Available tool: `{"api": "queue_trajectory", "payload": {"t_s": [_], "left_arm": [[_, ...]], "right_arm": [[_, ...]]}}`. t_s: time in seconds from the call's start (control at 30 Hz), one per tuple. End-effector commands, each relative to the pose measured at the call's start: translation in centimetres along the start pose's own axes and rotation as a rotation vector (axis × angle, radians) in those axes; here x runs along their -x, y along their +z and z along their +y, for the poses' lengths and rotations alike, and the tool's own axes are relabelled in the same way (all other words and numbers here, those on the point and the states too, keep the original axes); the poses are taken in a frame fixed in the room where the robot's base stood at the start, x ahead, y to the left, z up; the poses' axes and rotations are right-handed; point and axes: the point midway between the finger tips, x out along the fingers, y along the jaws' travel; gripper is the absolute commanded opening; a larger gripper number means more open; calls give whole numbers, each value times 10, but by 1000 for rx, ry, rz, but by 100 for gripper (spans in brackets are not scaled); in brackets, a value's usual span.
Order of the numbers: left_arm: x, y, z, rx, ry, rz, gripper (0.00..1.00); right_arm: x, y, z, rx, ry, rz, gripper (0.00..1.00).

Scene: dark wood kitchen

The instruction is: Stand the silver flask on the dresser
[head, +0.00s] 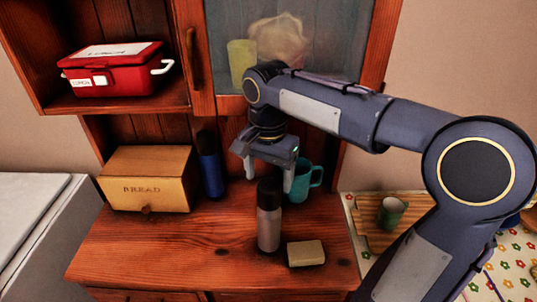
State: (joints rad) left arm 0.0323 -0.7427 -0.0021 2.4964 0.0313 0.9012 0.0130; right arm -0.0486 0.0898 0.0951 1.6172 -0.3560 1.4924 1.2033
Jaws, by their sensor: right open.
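The silver flask (268,226) stands upright on the wooden dresser top (180,247). It has a grey body and a black lid. My right gripper (264,178) is just above and behind the flask's lid, pointing down, with its fingers apart. The flask does not appear to be gripped. Whether a finger touches the lid cannot be told. My left gripper is not in view.
A wooden bread box (147,180), a dark blue bottle (210,165) and a teal mug (302,181) stand behind the flask. A beige block (306,253) lies at its right. A red lunch box (117,70) sits on the upper shelf. The dresser's front left is clear.

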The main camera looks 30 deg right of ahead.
Motion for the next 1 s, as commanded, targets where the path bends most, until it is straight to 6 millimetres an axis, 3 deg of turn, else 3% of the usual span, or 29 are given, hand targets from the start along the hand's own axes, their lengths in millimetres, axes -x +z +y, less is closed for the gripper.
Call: {"api": "queue_trajectory", "payload": {"t_s": [0.1,0.3,0.57,0.77,1.0], "left_arm": [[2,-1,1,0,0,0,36],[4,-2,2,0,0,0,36],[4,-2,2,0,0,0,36],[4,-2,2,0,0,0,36],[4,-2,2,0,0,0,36]], "right_arm": [[27,0,-1,0,-3,2,72],[55,0,0,0,-1,1,72],[63,2,4,17,-9,-1,72],[37,32,46,276,-163,-2,72],[-32,98,98,678,-452,116,72]]}}
